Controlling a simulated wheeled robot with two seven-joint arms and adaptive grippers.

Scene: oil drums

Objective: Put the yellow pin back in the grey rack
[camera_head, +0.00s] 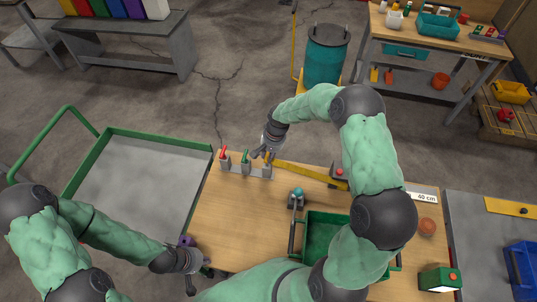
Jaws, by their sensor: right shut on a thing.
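The grey rack (245,170) stands near the far left edge of the wooden table. A red-topped pin (224,154) is at its left end and a green-topped pin (246,157) is near its middle. My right gripper (264,153) is over the right end of the rack, shut on the yellow pin (268,158). The pin is mostly hidden by the fingers, and I cannot tell whether its lower end is in the rack. My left gripper (203,267) is low at the table's near left side, by a purple knob (186,241); its fingers are too unclear to tell.
A long yellow bar (308,172) lies right of the rack. A small grey device with a teal ball (298,193) and a green crate (311,228) are nearer. An orange round thing (427,227) and a green box (439,279) are at right. A green-edged cart (145,180) adjoins the table's left.

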